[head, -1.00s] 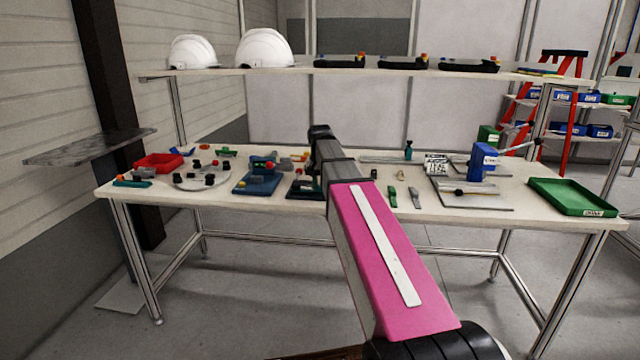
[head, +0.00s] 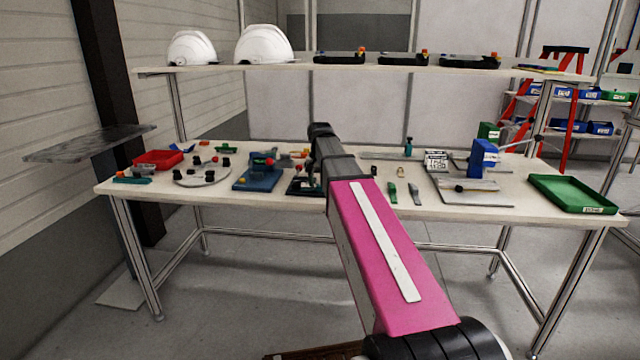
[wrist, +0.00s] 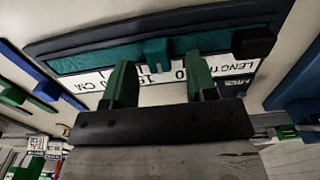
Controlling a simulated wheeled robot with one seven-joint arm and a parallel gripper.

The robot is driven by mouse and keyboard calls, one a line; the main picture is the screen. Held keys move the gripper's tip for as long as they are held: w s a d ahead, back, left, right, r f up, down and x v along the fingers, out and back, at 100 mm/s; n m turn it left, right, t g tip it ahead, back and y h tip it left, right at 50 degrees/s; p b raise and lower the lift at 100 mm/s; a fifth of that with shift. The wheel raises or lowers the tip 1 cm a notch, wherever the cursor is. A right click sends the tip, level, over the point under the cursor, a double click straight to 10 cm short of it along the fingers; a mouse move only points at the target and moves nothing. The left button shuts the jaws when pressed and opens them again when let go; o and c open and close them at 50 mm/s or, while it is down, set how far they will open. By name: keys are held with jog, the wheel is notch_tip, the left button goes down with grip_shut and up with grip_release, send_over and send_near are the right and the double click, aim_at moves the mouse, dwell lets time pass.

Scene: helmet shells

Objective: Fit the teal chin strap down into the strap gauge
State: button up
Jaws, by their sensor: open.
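In the wrist view the teal chin strap (wrist: 100,60) lies as a long band along a dark-framed gauge (wrist: 75,43) with a white LENGTH/CM scale label (wrist: 235,67). A teal block (wrist: 156,53) stands out at its middle. My gripper (wrist: 160,68) is open, its two green fingers apart on either side of that block, with no visible grip on it. I cannot tell whether the strap is fully down in the gauge. A black piece (wrist: 254,42) sits at the strap's right end. In the head view my arm hides the gripper.
The blue fixture (head: 256,183), round grey plate (head: 200,178) and red tray (head: 158,160) are left of my arm on the table. A green tray (head: 570,195) and blue upright device (head: 484,160) are at right. White helmets (head: 264,46) stand on the shelf above.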

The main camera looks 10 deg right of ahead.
notch_tip(320, 180, up, 10)
dwell(0.5)
jog(key=shift+r, duration=0.1)
